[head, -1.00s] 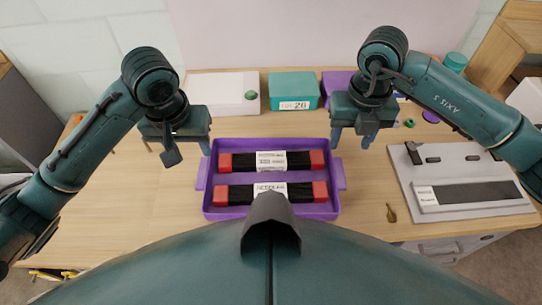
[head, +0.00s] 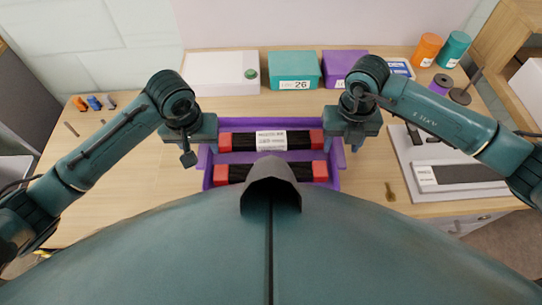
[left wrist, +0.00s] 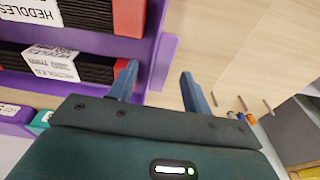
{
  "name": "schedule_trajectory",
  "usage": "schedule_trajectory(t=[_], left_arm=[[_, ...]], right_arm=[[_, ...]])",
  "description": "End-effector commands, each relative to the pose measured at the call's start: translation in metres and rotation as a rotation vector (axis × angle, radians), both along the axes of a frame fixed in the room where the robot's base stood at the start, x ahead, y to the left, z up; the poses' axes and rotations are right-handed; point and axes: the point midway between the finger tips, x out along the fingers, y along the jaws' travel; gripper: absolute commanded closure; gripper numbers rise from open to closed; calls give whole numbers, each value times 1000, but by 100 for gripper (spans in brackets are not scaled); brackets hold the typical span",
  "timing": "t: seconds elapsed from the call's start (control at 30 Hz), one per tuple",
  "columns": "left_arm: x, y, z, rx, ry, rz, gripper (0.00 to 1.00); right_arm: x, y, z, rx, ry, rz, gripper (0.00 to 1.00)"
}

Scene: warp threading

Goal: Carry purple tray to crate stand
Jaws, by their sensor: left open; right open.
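The purple tray (head: 336,178) lies on the wooden table in front of me, its near edge hidden by my body. It holds two black heddle bundles with red ends and white labels, one behind the other (head: 258,141) (head: 237,173). My left gripper (head: 195,146) is open at the tray's left side. In the left wrist view its two fingers (left wrist: 158,80) point toward the tray's purple handle (left wrist: 167,56), with nothing gripped. My right gripper (head: 350,146) is open at the tray's right handle; its fingertips are mostly hidden.
A white box (head: 222,75), a teal box (head: 294,70) and a purple box (head: 343,66) stand along the back. A grey board (head: 405,160) and a small brass piece (head: 390,192) lie to the right. The table left of the tray is largely clear.

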Motion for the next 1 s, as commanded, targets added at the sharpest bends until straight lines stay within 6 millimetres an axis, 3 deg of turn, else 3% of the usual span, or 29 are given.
schedule_trajectory(t=[0.23, 0.67, 1.0], left_arm=[[5, 0, -32, 0, 1, 0, 51], [6, 0, -39, 0, -1, -1, 51], [6, 0, -38, 0, -1, -1, 79]], right_arm=[[0, 0, -32, 0, 1, 0, 51], [0, 0, -39, 0, 0, 1, 51], [0, 0, -39, 0, 0, 1, 79]])
